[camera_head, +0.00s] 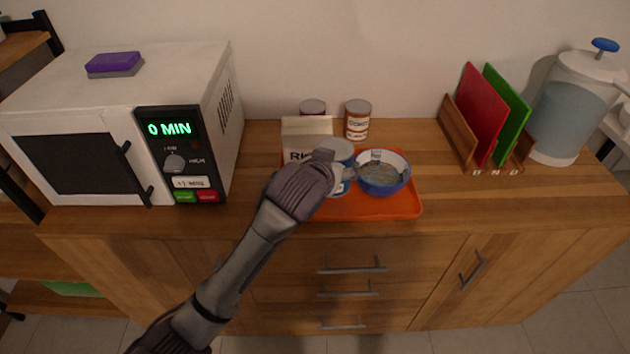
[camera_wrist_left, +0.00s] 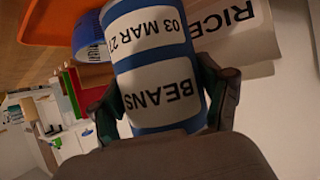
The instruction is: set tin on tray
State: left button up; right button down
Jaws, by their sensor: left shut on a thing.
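A blue and white tin labelled BEANS (camera_wrist_left: 163,75) is held between the fingers of my left gripper (camera_wrist_left: 165,95), which is shut on it. In the head view the tin (camera_head: 341,152) shows behind my left gripper (camera_head: 335,170), at the left part of the orange tray (camera_head: 395,208). The gripper hides much of the tin, and I cannot tell whether its base touches the tray. A blue and white bowl (camera_head: 383,178) with something greyish inside sits on the tray, just right of the tin. My right gripper is not in view.
A white RICE box (camera_head: 305,128) stands just behind the tin. Two more tins (camera_head: 357,120) stand near the wall. A microwave (camera_head: 120,125) is on the left. A rack with red and green boards (camera_head: 485,115) and a water dispenser (camera_head: 575,105) are on the right.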

pick_arm(q)
jog(key=shift+w+a+f, duration=0.25)
jog(key=shift+a+f, duration=0.6)
jog(key=shift+f, duration=0.3)
jog(key=shift+w+a+f, duration=0.3)
jog(key=shift+a+f, duration=0.55)
jog(key=shift+f, duration=0.35)
jog(key=shift+w+a+f, duration=0.25)
jog(key=shift+a+f, duration=0.6)
jog(key=shift+f, duration=0.3)
jog(key=shift+f, duration=0.15)
jog(key=o, duration=1.5)
jog(key=shift+o, duration=0.2)
jog(key=shift+s, duration=0.2)
jog(key=v, duration=1.2)
jog(key=shift+p, duration=0.35)
